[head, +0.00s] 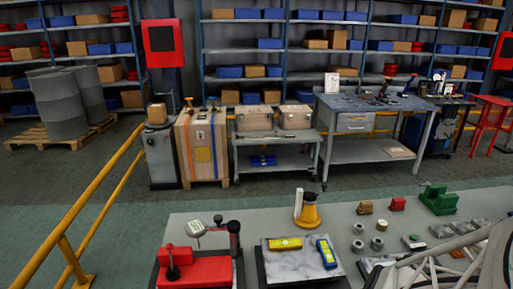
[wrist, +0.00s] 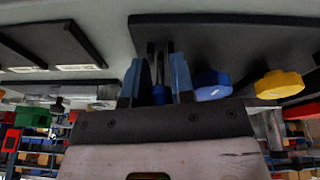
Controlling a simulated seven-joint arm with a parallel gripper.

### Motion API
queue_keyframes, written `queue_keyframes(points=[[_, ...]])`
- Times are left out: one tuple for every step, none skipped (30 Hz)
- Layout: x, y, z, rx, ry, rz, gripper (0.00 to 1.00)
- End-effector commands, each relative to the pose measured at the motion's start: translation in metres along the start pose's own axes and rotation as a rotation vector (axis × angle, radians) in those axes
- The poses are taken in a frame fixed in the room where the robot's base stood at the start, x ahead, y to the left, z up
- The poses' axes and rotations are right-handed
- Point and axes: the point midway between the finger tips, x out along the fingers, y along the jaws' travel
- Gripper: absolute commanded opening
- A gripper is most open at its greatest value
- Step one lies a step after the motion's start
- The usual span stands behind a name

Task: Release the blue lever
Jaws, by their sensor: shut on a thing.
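In the wrist view, my gripper (wrist: 160,62) reaches up to a dark panel (wrist: 222,45). Its two blue-grey fingers stand on either side of a narrow dark stem with a blue part, the blue lever (wrist: 160,93). The gripper is shut on this lever; the fingers and the gripper body hide much of it. A round blue knob (wrist: 212,86) sits just right of the fingers. A yellow knob (wrist: 279,84) is further right. The head view does not show the gripper or the lever clearly.
A yellow railing (head: 85,225) stands at left. In the wrist view, dark plates (wrist: 80,45) lie left.

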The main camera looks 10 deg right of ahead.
Motion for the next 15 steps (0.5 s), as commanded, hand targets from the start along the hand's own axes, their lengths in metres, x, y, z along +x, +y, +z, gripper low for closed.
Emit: queue_keyframes(points=[[0.0006, -0.0003, 0.0007, 0.000, -0.001, -0.001, 0.00], [0.0006, -0.0003, 0.0008, 0.000, -0.002, -0.001, 0.00], [0.0006, -0.0003, 0.0008, 0.000, -0.002, -0.001, 0.26], [0.0006, -0.0003, 0.0008, 0.000, -0.002, -0.001, 0.30], [0.0006, -0.0003, 0.0007, 0.001, -0.002, -0.001, 0.34], [0.0006, -0.0003, 0.0007, 0.000, -0.002, -0.001, 0.34], [0.0005, -0.0003, 0.0006, 0.000, -0.002, -0.001, 0.34], [0.0005, -0.0003, 0.0006, 0.000, -0.002, -0.001, 0.34], [0.0005, -0.0003, 0.0006, 0.000, -0.001, -0.001, 0.34], [0.0004, -0.0003, 0.0005, 0.000, -0.001, -0.001, 0.34], [0.0004, -0.0003, 0.0005, 0.000, -0.001, -0.001, 0.34], [0.0004, -0.0003, 0.0005, 0.000, -0.001, -0.001, 0.34], [0.0004, -0.0003, 0.0004, 0.000, -0.002, -0.001, 0.34], [0.0004, -0.0002, 0.0004, 0.000, -0.002, -0.001, 0.34], [0.0004, -0.0003, 0.0003, 0.000, -0.003, -0.001, 0.34]])
